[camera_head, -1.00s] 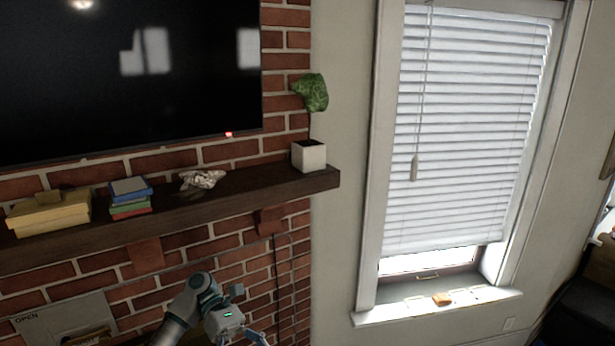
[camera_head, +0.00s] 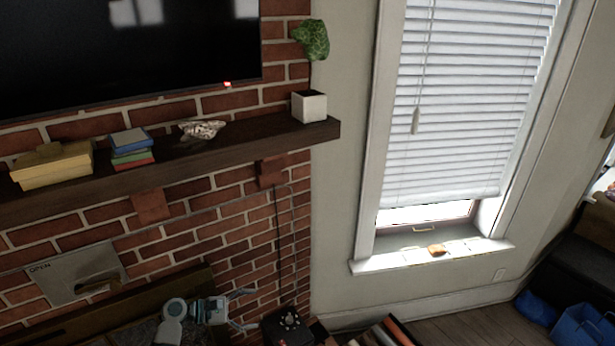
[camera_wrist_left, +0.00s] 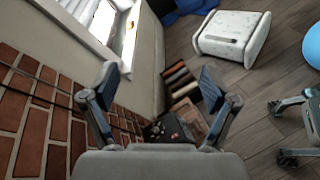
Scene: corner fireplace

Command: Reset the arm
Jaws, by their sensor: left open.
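My left gripper (camera_head: 246,310) is at the lower left of the head view, in front of the brick fireplace wall and below the mantel. Its two fingers are spread apart with nothing between them. In the left wrist view the same gripper (camera_wrist_left: 159,82) shows its two fingers wide apart and empty. Beyond them lie the floor and a dark box-like thing (camera_wrist_left: 168,129) by the wall.
The wooden mantel (camera_head: 242,143) holds yellow boxes (camera_head: 53,166), books (camera_head: 131,149) and a white plant pot (camera_head: 309,106). A window sill (camera_head: 390,259) is to the right. The wrist view shows a white cabinet (camera_wrist_left: 232,37) and grey jointed parts (camera_wrist_left: 291,104) cut off at the right edge.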

